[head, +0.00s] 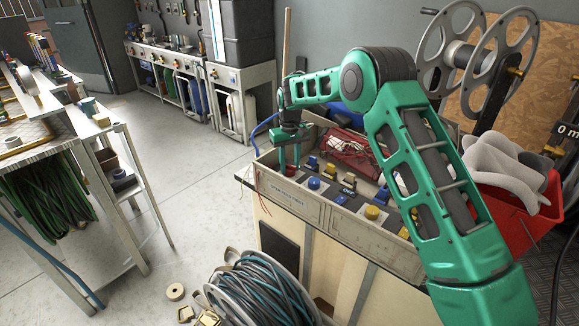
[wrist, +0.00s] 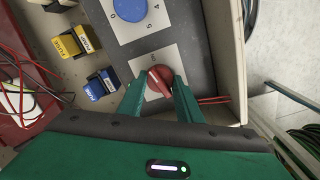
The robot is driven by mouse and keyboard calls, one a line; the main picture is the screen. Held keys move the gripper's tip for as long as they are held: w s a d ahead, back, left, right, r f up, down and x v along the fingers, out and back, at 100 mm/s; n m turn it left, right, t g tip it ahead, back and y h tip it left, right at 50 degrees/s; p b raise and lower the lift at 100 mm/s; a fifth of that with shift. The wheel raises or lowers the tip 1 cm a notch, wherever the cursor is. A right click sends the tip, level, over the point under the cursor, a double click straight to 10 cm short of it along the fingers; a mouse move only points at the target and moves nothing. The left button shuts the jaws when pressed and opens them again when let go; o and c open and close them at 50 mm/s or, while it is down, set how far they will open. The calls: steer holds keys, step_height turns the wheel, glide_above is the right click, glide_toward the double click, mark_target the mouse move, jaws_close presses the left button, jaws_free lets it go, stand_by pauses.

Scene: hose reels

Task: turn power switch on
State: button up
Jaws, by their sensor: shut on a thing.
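A red rotary knob (wrist: 160,82) sits on a pale square plate on the grey control panel. The knob's ridge looks slightly slanted. In the head view my gripper (head: 290,165) points down at the left end of the panel box (head: 292,200), and its fingers mostly hide the knob there.
A blue dial (wrist: 130,8) on a numbered plate is beside the knob. A yellow block (wrist: 68,44) and a blue block (wrist: 96,88) are to its left. Red cables (head: 350,147) lie in the box. A hose reel (head: 260,290) stands in front; a red bin (head: 515,210) is right.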

steer(key=shift+w+r+m, duration=0.1)
steer(key=shift+w+m, duration=0.05)
steer(key=shift+m, duration=0.65)
steer(key=shift+w+r+m, duration=0.1)
steer(key=shift+w+m, duration=0.05)
steer(key=shift+m, duration=0.65)
steer(key=o, duration=1)
steer(key=shift+o, duration=0.2)
steer(key=shift+s+f, duration=0.1)
step_height(320, 180, up, 11)
steer(key=shift+f, duration=0.15)
steer(key=shift+d, duration=0.15)
